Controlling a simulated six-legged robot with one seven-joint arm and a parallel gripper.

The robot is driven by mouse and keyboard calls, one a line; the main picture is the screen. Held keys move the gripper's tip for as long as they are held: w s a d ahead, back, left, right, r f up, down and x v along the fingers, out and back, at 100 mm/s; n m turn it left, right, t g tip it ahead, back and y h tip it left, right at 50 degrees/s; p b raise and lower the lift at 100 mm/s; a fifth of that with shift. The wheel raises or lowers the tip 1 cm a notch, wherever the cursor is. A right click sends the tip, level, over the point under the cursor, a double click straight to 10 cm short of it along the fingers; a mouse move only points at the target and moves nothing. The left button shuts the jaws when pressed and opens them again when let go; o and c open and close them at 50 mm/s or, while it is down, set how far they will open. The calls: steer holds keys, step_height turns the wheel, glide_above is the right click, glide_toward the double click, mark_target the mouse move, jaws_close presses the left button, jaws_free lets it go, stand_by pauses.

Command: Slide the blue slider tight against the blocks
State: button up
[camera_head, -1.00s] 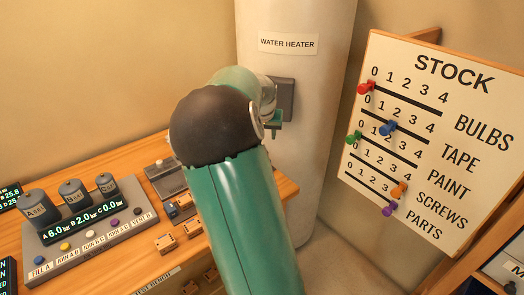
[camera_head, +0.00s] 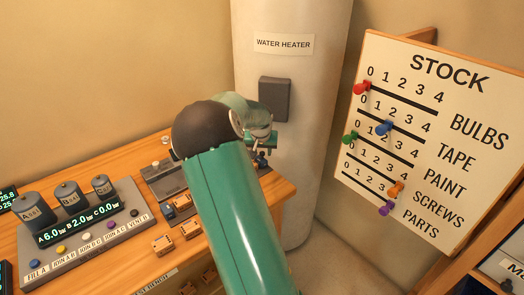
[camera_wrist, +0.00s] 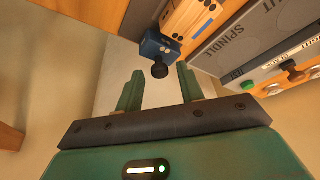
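The blue slider (camera_wrist: 157,46) with its black knob (camera_wrist: 159,70) shows at the top middle of the wrist view. An orange-brown block (camera_wrist: 190,20) with dark slots lies just beyond it; I cannot tell whether they touch. My gripper (camera_wrist: 160,82) is open and empty, its two green fingers on either side of the knob's near end. In the head view my gripper (camera_head: 262,142) is over the right end of the bench, in front of the water heater. My arm hides most of the spot below it there. Loose orange blocks (camera_head: 163,244) lie on the bench left of my arm.
A grey panel marked SPINDLE (camera_wrist: 240,35) stands right of the slider in the wrist view. The head view shows a console with buttons and canisters (camera_head: 85,235) on the left, the water heater (camera_head: 300,70) behind and the STOCK board (camera_head: 430,140) on the right.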

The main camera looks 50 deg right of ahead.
jaws_close()
steer(key=a, duration=0.6)
steer(key=w+a, duration=0.1)
steer(key=a, duration=0.2)
steer(key=shift+a, duration=0.1)
steer(key=shift+o, duration=0.9)
jaws_free()
steer(key=shift+r, duration=0.15)
steer(key=v, duration=1.3)
steer(key=shift+a+r, duration=0.2)
steer(key=shift+s, duration=0.15)
